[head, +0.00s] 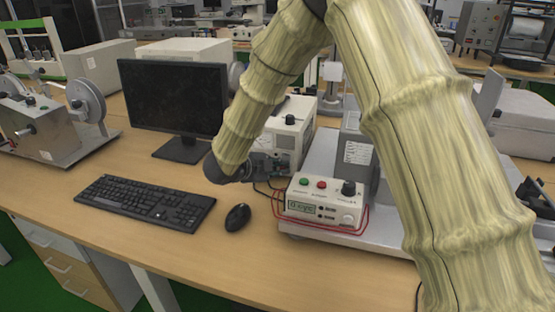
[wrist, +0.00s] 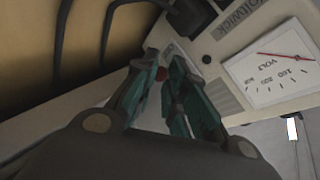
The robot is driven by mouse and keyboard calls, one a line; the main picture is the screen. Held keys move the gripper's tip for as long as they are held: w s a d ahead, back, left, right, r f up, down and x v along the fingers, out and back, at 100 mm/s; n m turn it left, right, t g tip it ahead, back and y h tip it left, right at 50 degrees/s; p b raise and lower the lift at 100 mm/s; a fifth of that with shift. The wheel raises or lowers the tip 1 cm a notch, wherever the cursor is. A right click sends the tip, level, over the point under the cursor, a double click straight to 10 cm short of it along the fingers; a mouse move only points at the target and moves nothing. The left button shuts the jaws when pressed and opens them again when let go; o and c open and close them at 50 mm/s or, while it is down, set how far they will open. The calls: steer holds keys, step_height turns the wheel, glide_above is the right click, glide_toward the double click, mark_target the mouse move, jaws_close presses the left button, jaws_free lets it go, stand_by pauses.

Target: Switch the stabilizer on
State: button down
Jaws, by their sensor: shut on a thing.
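The stabilizer (head: 305,128) is a white box with a dial and a dark knob, standing behind the small control box on the bench. In the wrist view its front face shows a voltmeter (wrist: 281,68) and a dark knob (wrist: 190,14). My gripper (head: 268,165) is at the lower part of the stabilizer's front, partly hidden by my arm.
A control box (head: 322,203) with buttons, a display and red wires sits just right of my gripper. A monitor (head: 175,100), keyboard (head: 143,202) and mouse (head: 237,217) are to the left. Dark cables (wrist: 82,40) run beside the stabilizer. The bench front is clear.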

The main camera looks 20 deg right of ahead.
steer(key=r+g+y+p, duration=0.1)
steer(key=p, duration=0.3)
steer(key=r+g+y+p, duration=0.1)
steer(key=p, duration=0.4)
steer(key=w+r+n+g+y+p, duration=0.1)
steer(key=p, duration=0.3)
steer(key=shift+d+r+g, duration=0.1)
steer(key=shift+d+g, duration=0.2)
steer(key=shift+g, duration=0.1)
steer(key=shift+w+y+p, duration=0.15)
steer(key=shift+y+p, duration=0.15)
steer(key=shift+p, duration=0.55)
steer(key=c, duration=1.4)
jaws_free()
steer(key=shift+n, duration=0.3)
steer(key=v, duration=1.1)
steer(key=shift+w+a+r, duration=0.1)
steer(key=shift+a+r, duration=0.15)
steer(key=shift+r, duration=0.05)
